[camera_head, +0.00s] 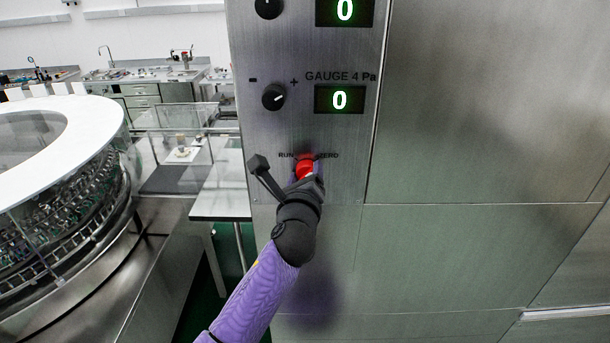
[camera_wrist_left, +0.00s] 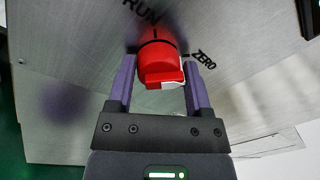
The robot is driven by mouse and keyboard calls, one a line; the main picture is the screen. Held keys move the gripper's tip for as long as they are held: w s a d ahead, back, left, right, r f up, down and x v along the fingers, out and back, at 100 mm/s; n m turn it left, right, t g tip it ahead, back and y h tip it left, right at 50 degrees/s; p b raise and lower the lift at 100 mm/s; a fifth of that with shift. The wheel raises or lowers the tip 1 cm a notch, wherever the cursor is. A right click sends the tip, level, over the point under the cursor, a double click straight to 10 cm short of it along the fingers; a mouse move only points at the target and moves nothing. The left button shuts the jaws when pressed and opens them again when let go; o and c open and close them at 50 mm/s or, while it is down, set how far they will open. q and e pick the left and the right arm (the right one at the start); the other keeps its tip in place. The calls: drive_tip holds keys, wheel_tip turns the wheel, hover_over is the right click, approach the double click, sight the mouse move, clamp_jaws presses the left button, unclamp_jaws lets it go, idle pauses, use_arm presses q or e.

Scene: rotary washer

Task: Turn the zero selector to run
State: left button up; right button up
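The red zero selector knob (camera_head: 305,166) sits low on the steel control panel (camera_head: 340,185), between the RUN label on its left and the ZERO label on its right. It also shows in the left wrist view (camera_wrist_left: 160,62), with a short dark mark near its top edge. My left gripper (camera_head: 308,180) is at the knob and hides part of it in the head view. In the left wrist view its two purple fingers (camera_wrist_left: 160,72) stand on either side of the knob. My right gripper is not in view.
Above the selector are a black knob (camera_head: 274,97) and the GAUGE 4 display (camera_head: 339,100) reading 0. A round glass-sided washer (camera_head: 60,190) stands at left, with a small white table (camera_head: 222,205) behind. Flat steel panels (camera_head: 480,150) fill the right.

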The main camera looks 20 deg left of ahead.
use_arm(q)
drive_tip(key=shift+f, duration=0.1)
drive_tip(key=c, duration=0.6)
drive_tip(key=shift+c, duration=0.2)
drive_tip(key=shift+n, duration=0.3)
drive_tip(key=n, duration=0.1)
drive_tip(key=n+b, duration=0.1)
drive_tip(key=n, duration=0.1)
drive_tip(key=n+b, duration=0.1)
drive_tip(key=shift+f, duration=0.25)
drive_tip(key=n+b, duration=0.1)
drive_tip(key=n, duration=0.1)
drive_tip(key=n+b, duration=0.1)
drive_tip(key=n, duration=0.2)
drive_tip(key=shift+f+t+y, duration=0.15)
drive_tip(key=shift+t+y, duration=0.15)
drive_tip(key=shift+y, duration=0.1)
drive_tip(key=n+b, duration=0.1)
drive_tip(key=n, duration=0.2)
drive_tip(key=n+b, duration=0.2)
drive_tip(key=shift+f+n+y, duration=0.2)
drive_tip(key=shift+n+y, duration=0.1)
drive_tip(key=shift+n, duration=0.1)
drive_tip(key=shift+n+b, duration=0.75)
drive_tip(key=shift+n, duration=1.25)
